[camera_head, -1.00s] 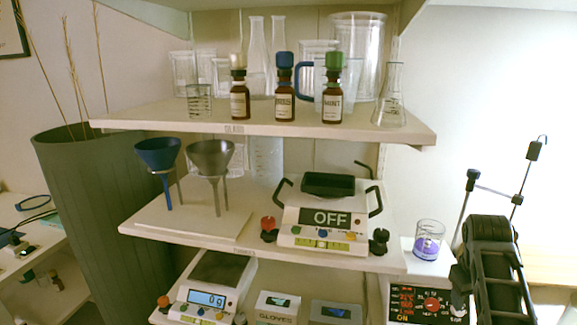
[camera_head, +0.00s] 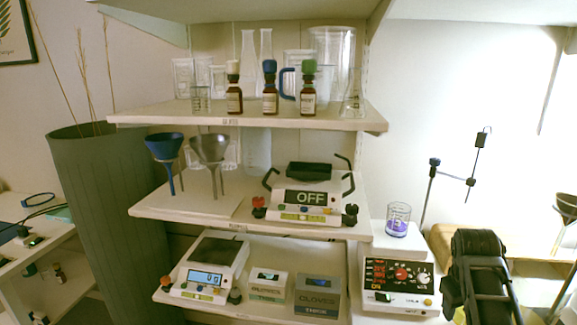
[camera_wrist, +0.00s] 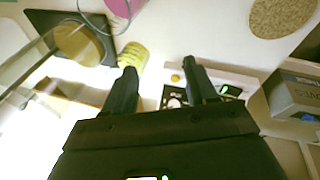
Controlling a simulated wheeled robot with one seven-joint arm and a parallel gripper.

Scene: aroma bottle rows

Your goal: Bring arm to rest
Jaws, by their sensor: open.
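My gripper (camera_wrist: 160,82) shows in the wrist view with its two dark fingers apart and nothing between them. Below its fingers lies the hotplate with knobs, which shows in the head view as a control box (camera_head: 399,283). In the head view my dark arm stands at the lower right, in front of the white counter, and the fingers are not clear there. Three brown bottles stand in a row on the top shelf, with a white cap (camera_head: 234,88), a blue cap (camera_head: 270,88) and a green cap (camera_head: 308,88).
The shelf unit (camera_head: 345,124) holds glassware above, funnels (camera_head: 208,150) and a device reading OFF (camera_head: 306,197) in the middle, and a scale (camera_head: 207,272) with glove boxes (camera_head: 317,295) below. A beaker with purple liquid (camera_head: 398,220) and a thin stand (camera_head: 430,195) are near my arm.

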